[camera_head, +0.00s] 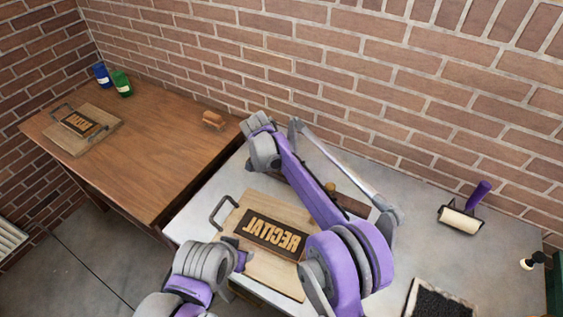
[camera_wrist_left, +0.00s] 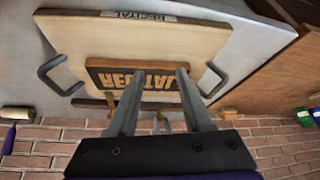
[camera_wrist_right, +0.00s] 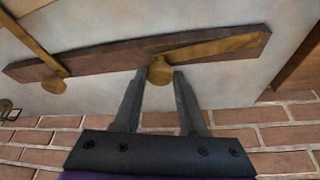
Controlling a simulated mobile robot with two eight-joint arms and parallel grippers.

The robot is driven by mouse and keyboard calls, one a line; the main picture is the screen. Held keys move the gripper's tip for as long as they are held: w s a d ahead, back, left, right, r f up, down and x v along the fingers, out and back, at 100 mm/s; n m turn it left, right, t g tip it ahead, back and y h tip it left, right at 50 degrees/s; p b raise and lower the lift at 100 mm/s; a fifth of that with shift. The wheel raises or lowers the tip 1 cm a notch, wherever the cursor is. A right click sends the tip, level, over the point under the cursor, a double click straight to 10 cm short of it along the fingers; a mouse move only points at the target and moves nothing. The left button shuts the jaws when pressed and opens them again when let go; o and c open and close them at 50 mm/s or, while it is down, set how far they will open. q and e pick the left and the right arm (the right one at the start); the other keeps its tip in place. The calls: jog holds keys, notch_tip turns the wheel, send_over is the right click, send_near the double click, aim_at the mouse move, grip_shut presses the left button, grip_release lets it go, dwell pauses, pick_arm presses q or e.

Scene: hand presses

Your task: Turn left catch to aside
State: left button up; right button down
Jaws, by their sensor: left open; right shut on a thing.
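The left catch (camera_wrist_right: 215,45) is a golden-brown lever with a round knob on a dark wooden bar (camera_wrist_right: 110,58). Its lever lies nearly along the bar, slightly tilted. My right gripper (camera_wrist_right: 160,75) is shut on its knob. The other catch (camera_wrist_right: 30,38) has a similar knob, and its lever points across the bar, away from the wall. In the head view, my right arm hides the left catch and right gripper; the bar (camera_head: 288,184) shows partly. My left gripper (camera_wrist_left: 158,74) is open and empty above the RECITAL block (camera_wrist_left: 112,77) on the wooden board.
The wooden board (camera_head: 235,220) with metal handles lies on the light table. A roller (camera_head: 460,219) and a black pad (camera_head: 440,303) are on the right. A brown table (camera_head: 155,150) at left holds another board and blue and green cans. The brick wall stands close behind.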

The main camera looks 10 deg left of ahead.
jog(key=shift+m+g, duration=0.3)
jog(key=shift+m, duration=0.4)
jog(key=shift+c, duration=2.3)
grip_release()
jog(key=v, duration=1)
jog(key=shift+a+r+p, duration=0.3)
jog(key=shift+a+r, duration=0.05)
jog(key=shift+s, duration=0.1)
